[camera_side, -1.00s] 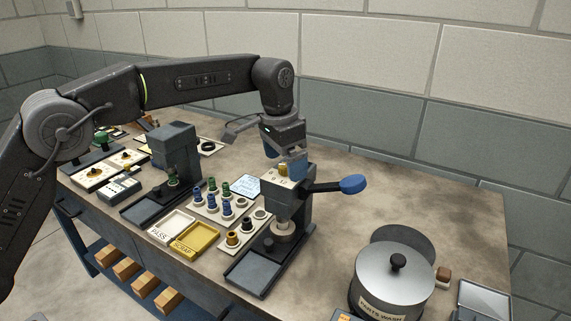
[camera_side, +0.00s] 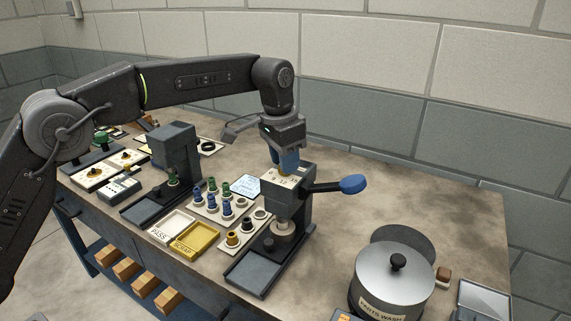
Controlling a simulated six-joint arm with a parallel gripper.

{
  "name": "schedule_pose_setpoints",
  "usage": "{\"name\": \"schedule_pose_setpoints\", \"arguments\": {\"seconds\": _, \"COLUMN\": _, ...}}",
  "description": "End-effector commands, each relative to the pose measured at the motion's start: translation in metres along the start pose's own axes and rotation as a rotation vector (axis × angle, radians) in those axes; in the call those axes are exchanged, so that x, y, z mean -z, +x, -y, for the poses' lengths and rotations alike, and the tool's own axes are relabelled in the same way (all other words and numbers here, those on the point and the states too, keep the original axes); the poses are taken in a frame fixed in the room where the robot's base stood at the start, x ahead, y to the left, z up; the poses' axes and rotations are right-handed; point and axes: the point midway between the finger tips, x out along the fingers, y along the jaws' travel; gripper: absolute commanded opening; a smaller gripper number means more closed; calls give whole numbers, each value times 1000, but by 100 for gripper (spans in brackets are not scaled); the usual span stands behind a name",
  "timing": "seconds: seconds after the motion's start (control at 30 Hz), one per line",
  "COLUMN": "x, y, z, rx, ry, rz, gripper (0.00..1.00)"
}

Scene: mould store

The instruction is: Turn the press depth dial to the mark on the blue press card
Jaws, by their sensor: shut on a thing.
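My gripper (camera_side: 287,163) points down at the top of the right-hand press (camera_side: 302,207), with its blue fingers shut on the press depth dial. The fingers hide the dial. A pale numbered plate (camera_side: 283,180) shows around it on the press head, but its figures are too small to read surely. The blue press card (camera_side: 246,186) lies on the bench left of the press, partly hidden behind it. Its mark is too small to read.
The press's blue-knobbed lever (camera_side: 352,184) sticks out to the right. A lidded pot (camera_side: 393,285) stands at front right. The bench's back right is clear.

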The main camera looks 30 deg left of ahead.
Motion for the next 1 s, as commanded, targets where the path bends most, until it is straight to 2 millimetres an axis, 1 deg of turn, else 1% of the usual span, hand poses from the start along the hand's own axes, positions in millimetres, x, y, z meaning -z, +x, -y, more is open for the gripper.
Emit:
{"name": "schedule_pose_setpoints", "arguments": {"seconds": 0.07, "x": 0, "y": 0, "z": -1, "rx": 2, "ry": -19, "rz": 0, "gripper": 14}}
{"name": "schedule_pose_setpoints", "arguments": {"seconds": 0.3, "x": 0, "y": 0, "z": -1, "rx": 32, "ry": -268, "rz": 1, "gripper": 14}}
{"name": "schedule_pose_setpoints", "arguments": {"seconds": 0.4, "x": 0, "y": 0, "z": -1, "rx": 40, "ry": -333, "rz": 0, "gripper": 14}}
{"name": "schedule_pose_setpoints", "arguments": {"seconds": 0.77, "x": 0, "y": 0, "z": -1, "rx": 45, "ry": -373, "rz": 0, "gripper": 14}}
{"name": "schedule_pose_setpoints", "arguments": {"seconds": 1.0, "x": 0, "y": 0, "z": -2, "rx": 75, "ry": -623, "rz": 1, "gripper": 14}}
